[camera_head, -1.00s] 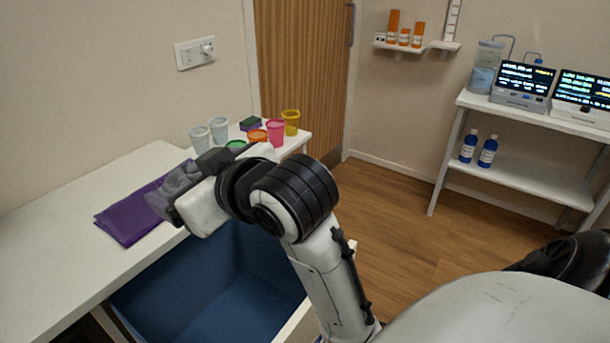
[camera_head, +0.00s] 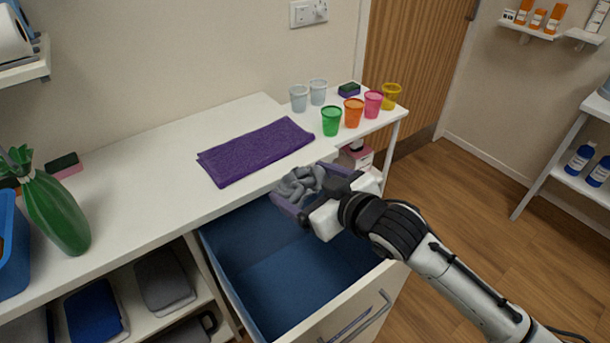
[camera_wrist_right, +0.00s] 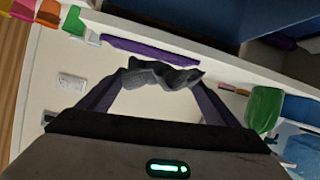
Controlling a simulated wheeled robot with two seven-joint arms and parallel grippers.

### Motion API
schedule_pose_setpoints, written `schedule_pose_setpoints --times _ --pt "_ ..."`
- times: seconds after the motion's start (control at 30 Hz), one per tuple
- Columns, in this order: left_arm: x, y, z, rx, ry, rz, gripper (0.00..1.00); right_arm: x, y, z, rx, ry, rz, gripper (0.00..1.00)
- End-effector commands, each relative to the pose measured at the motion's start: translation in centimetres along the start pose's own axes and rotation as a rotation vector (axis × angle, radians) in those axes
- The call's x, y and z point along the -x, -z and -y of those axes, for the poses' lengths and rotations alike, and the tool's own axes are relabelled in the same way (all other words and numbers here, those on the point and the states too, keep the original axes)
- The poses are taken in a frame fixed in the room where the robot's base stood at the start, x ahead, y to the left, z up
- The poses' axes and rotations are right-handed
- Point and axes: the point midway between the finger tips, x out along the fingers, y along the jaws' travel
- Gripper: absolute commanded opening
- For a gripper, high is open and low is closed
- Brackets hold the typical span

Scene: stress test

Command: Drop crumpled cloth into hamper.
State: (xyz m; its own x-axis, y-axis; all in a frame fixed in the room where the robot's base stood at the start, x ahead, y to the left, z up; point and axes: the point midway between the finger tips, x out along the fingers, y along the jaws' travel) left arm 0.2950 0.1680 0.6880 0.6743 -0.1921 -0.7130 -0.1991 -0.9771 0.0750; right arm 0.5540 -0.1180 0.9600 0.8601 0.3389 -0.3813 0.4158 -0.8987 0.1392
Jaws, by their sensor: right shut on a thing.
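The crumpled grey cloth (camera_head: 300,182) is held between the purple fingers of my right gripper (camera_head: 308,190). It hangs over the back edge of an open pull-out hamper (camera_head: 275,285) with a deep blue inside, close to the counter's front edge. In the right wrist view the cloth (camera_wrist_right: 160,75) is bunched between the two fingertips (camera_wrist_right: 158,86). The visible inside of the hamper looks empty; my right arm and gripper hide part of its right side. My left gripper is not in view.
A folded purple towel (camera_head: 256,151) lies on the white counter (camera_head: 150,175) behind the gripper. Several coloured cups (camera_head: 353,112) stand to the right. A green vase-like bag (camera_head: 58,210) and a blue bin (camera_head: 12,250) are at left. Folded cloths lie on shelves below.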

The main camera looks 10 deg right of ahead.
Motion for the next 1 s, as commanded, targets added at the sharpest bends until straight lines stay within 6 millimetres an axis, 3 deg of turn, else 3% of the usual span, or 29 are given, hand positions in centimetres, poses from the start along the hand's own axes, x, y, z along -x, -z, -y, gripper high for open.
schedule_pose_setpoints --times 0.23,0.4,0.87,0.9,1.0 --pt "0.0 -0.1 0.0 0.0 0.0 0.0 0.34 -1.0 -2.6 0.4 -0.001 0.001 0.002 0.63" --pt "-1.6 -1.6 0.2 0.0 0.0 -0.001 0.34 -1.9 -4.5 0.7 0.001 0.0 -0.002 0.63" --pt "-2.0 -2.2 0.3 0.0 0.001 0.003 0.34 -2.1 -5.1 0.8 0.001 -0.001 -0.002 0.63" --pt "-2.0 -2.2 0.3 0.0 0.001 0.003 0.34 -2.1 -5.1 0.8 0.001 -0.001 -0.002 0.87" --pt "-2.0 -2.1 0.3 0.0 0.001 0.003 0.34 -2.1 -5.1 0.8 0.001 -0.001 -0.002 1.0"
